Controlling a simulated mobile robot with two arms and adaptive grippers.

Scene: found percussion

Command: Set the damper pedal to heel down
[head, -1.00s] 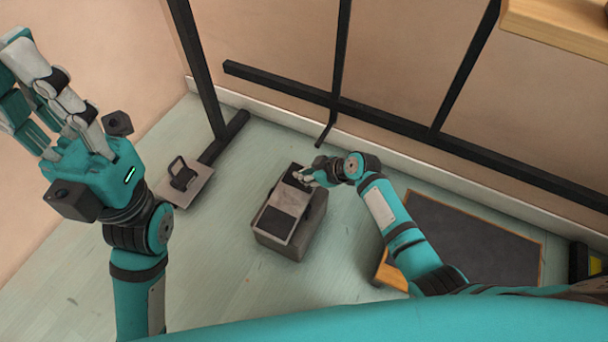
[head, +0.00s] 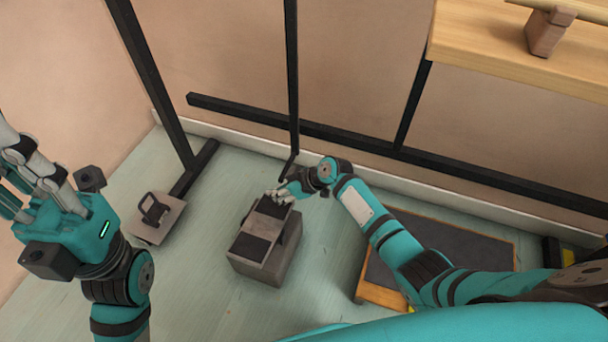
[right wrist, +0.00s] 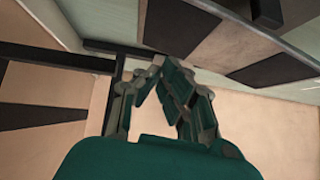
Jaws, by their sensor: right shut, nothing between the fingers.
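The pedal is a grey plate with two dark pads (head: 252,247) on a grey box (head: 262,272) on the floor. It lies across the right wrist view (right wrist: 235,45) too. Its plate looks tilted on the box, but which end is lower is hard to tell. My right gripper (head: 281,195) is at the plate's far end, with its fingers shut and empty. In the right wrist view the fingertips (right wrist: 165,68) are close to the plate; contact cannot be told. My left gripper (head: 22,185) is raised at the left, open and empty, its fingertips partly cut off.
A small plate with a black loop handle (head: 157,216) lies on the floor to the left. A dark wood-edged board (head: 440,255) is at right. A black metal frame (head: 350,137) stands along the wall, and a wooden shelf (head: 500,58) juts out at upper right. Floor before the pedal is clear.

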